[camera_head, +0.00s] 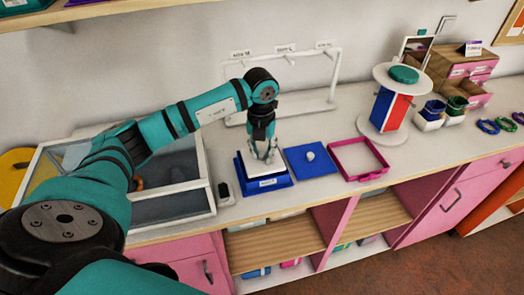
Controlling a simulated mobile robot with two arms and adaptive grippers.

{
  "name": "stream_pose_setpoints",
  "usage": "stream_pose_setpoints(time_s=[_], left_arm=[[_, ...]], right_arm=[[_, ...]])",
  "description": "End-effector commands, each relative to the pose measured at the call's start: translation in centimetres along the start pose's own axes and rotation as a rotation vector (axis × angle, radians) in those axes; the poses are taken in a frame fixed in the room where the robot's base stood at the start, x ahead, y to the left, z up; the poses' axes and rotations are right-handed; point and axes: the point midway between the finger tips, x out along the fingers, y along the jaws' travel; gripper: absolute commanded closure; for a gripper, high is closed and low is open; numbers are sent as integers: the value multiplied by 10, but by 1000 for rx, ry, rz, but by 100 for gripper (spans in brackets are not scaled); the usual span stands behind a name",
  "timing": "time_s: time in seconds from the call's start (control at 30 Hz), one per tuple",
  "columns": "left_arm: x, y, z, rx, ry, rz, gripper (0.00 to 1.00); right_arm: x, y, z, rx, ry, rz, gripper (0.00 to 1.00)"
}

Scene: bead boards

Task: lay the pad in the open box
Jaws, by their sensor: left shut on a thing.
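The open blue box (281,184), with a small white label on its front, stands on the counter near its front edge. The white pad (254,174) is at the box's opening; I cannot tell if it touches the bottom. My left gripper (268,158) points down over the box and is shut on the pad, its fingers partly covering the pad. A flat blue lid (300,165) with a pale round knob lies just right of the box. My right gripper is not in view.
A pink tray (345,177) lies right of the lid. A small dark-topped device (224,192) stands close left of the box. A white rack (333,75) stands behind, and a round two-tier stand (383,109) is at the right. A glass-topped case (190,204) fills the left.

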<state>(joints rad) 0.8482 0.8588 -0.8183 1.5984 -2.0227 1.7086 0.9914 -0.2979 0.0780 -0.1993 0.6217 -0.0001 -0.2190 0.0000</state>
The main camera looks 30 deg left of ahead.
Motion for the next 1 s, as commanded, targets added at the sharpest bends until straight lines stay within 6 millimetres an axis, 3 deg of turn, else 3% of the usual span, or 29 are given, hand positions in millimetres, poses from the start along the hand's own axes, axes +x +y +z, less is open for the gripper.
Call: stream_pose_setpoints(time_s=[1.0], left_arm=[[11,0,-1,0,0,0,98]], right_arm=[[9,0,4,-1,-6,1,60]])
